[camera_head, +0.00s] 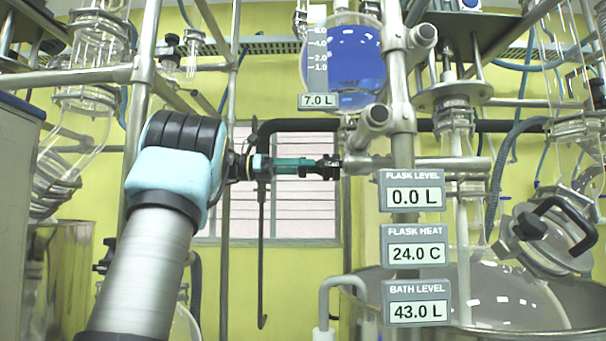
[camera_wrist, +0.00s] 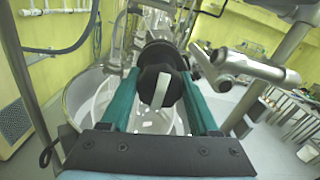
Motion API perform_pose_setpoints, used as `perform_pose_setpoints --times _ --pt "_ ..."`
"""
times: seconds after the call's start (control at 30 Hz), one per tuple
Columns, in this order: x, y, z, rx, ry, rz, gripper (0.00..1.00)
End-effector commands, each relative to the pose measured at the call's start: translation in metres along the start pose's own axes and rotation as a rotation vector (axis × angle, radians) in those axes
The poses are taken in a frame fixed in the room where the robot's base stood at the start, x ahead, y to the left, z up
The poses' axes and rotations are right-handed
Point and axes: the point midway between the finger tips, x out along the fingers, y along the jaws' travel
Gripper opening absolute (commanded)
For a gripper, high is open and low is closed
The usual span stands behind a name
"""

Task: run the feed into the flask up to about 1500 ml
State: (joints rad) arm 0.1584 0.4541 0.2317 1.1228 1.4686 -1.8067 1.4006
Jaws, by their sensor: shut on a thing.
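The feed vessel (camera_head: 357,62) hangs at the top centre in the head view and holds blue liquid; its tag (camera_head: 318,100) reads 7.0 L. The flask level display (camera_head: 414,197) reads 0.0 L. The glass flask (camera_head: 495,295) sits at the lower right in a steel bath, partly hidden by the displays. My gripper (camera_head: 325,167) reaches right, below the feed vessel. In the wrist view its green fingers (camera_wrist: 160,78) are shut on a black round knob (camera_wrist: 150,88) with a pale bar across its face. The knob's stem is hidden behind it.
The flask heat display (camera_head: 414,255) reads 24.0 C and the bath level display (camera_head: 416,313) reads 43.0 L. A steel upright (camera_head: 403,140) stands just right of my gripper. Metal bars, hoses and glassware crowd both sides. A barred window (camera_head: 300,210) is behind.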

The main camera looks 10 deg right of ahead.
Motion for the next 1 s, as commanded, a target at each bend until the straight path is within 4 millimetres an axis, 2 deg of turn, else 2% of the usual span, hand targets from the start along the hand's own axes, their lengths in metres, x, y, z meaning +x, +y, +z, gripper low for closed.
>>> perform_pose_setpoints --times 1.0 --pt "-0.0001 0.0018 -0.0006 -0.969 0.002 0.0 0.06"
